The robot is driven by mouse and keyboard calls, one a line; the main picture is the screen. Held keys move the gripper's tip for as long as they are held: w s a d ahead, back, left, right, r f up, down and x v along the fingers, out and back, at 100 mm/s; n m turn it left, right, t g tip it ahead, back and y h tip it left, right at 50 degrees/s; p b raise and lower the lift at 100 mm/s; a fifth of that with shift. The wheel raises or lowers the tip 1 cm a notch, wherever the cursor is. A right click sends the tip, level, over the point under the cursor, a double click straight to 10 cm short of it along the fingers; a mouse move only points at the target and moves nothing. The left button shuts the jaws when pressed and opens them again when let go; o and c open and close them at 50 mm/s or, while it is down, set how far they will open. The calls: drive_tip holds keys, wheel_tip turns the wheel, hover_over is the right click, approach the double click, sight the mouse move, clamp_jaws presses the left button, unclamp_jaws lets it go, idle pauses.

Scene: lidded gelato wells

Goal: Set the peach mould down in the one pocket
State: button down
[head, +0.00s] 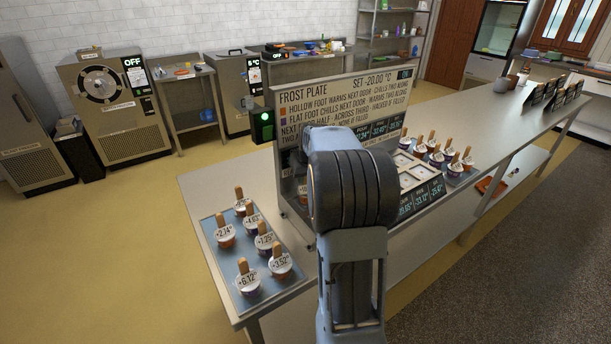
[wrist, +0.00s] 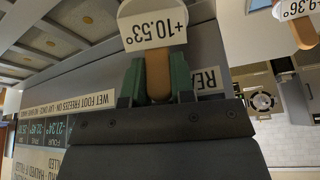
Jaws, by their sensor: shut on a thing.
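My gripper (wrist: 157,85) has its green fingers shut on the wooden stick of a mould (wrist: 150,8), in the wrist view. This mould has a white top and a label that reads +10.53°; its body is cut off by the frame edge, so I cannot tell if it is peach. In the head view my arm hides the gripper and the held mould. The frost plate (head: 402,185) has pale square pockets, several of them showing empty to the right of my arm; others are hidden behind it. I cannot tell which pocket is meant.
A blue-grey tray (head: 229,268) at the counter's left end holds several stick moulds. More moulds (head: 437,158) stand to the right of the plate. A tall sign (head: 340,100) rises behind the plate. Another labelled mould (wrist: 303,30) shows in the wrist view.

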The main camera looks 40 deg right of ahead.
drive_tip(key=shift+f, duration=0.2)
drive_tip(key=c, duration=0.9)
unclamp_jaws()
drive_tip(key=shift+r, duration=0.1)
drive_tip(key=shift+r+p, duration=2.55)
drive_tip(key=shift+r, duration=1.15)
drive_tip(key=b+v, duration=0.1)
drive_tip(key=v, duration=1.2)
drive_tip(key=shift+s+a+r, duration=0.1)
drive_tip(key=shift+r, duration=0.25)
